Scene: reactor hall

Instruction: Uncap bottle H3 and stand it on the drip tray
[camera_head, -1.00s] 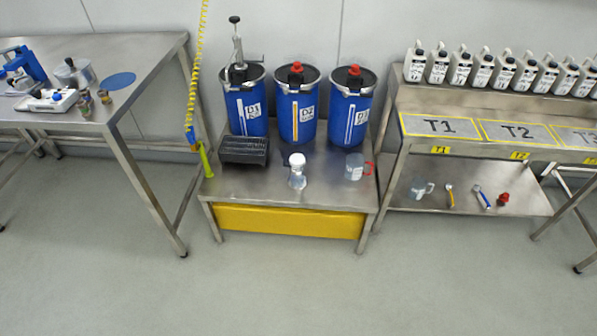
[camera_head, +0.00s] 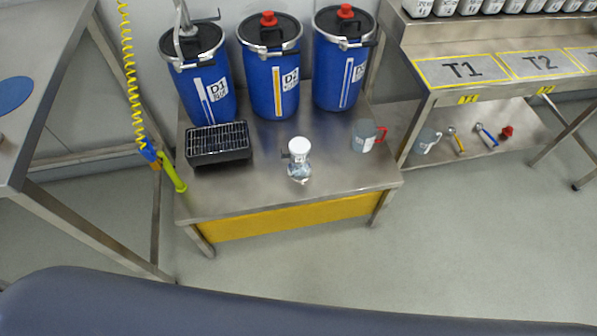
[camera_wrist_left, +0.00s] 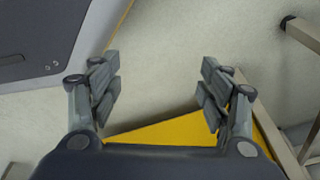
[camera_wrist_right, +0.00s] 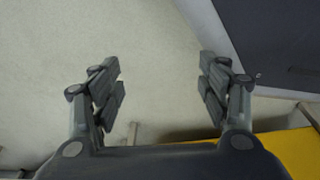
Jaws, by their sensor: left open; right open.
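A clear bottle with a white cap (camera_head: 299,160) stands upright near the middle of the low steel table; I take it for H3, but its label is not readable. The cap (camera_head: 299,146) is on its top. The black drip tray (camera_head: 219,158) with a slatted grid sits to its left, and nothing stands on it. My left gripper (camera_wrist_left: 160,90) is open and empty in the left wrist view, above the floor and a yellow panel. My right gripper (camera_wrist_right: 160,90) is open and empty in the right wrist view, also above the floor. Neither gripper shows in the head view.
Blue drums (camera_head: 272,80) stand along the table's back. A jug with a red handle (camera_head: 364,137) is right of the bottle. A yellow coiled hose (camera_head: 131,75) hangs at the table's left. A steel shelf unit (camera_head: 470,130) stands at right. The table front (camera_head: 340,180) is clear.

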